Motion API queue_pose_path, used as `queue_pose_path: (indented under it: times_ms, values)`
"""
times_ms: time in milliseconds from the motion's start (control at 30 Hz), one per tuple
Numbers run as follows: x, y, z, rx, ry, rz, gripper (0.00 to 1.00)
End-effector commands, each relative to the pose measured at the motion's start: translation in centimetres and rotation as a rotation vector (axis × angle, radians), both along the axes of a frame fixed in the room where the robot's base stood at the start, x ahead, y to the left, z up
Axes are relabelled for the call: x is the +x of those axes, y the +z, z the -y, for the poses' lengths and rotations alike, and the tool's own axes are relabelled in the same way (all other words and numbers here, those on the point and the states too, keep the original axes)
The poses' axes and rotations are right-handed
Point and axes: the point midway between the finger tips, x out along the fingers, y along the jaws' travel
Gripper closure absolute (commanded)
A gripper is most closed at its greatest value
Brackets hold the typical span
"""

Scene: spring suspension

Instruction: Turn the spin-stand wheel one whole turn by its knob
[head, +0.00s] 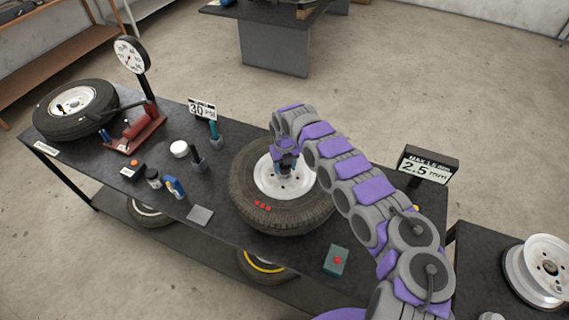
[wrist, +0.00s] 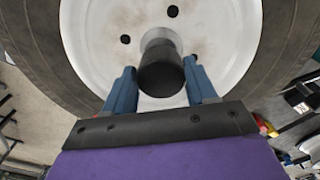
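The spin-stand wheel lies flat on the dark bench, a black tyre (head: 247,205) around a white rim (head: 283,190) with dark holes. Red marks show on the tyre's near side. My gripper (head: 286,168) reaches down over the rim's upper part and hides the knob in the head view. In the wrist view the black knob (wrist: 161,68) stands on a light stem from the white rim (wrist: 100,35). My gripper's two blue fingers (wrist: 160,88) are apart, one on each side of the knob. A small gap shows at the left finger; contact on the right is unclear.
A display reading 2.5 mm (head: 428,166) stands right of my arm. A teal box with a red button (head: 337,261) sits near the bench front. A 30 sign (head: 202,109), small bottles and another wheel (head: 75,108) are to the left.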

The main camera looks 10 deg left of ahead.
Motion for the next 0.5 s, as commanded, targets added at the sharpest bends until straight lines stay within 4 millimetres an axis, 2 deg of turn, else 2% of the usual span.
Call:
queue_pose_path:
  times_ms: [33, 233, 500]
  values:
    - [-0.25, -0.26, -0.16, 0.001, 0.002, -0.006, 0.42]
    - [0.15, 0.09, -0.13, 0.003, 0.0, 0.006, 0.24]
    - [0.43, 0.51, -0.05, 0.005, -0.002, 0.014, 0.24]
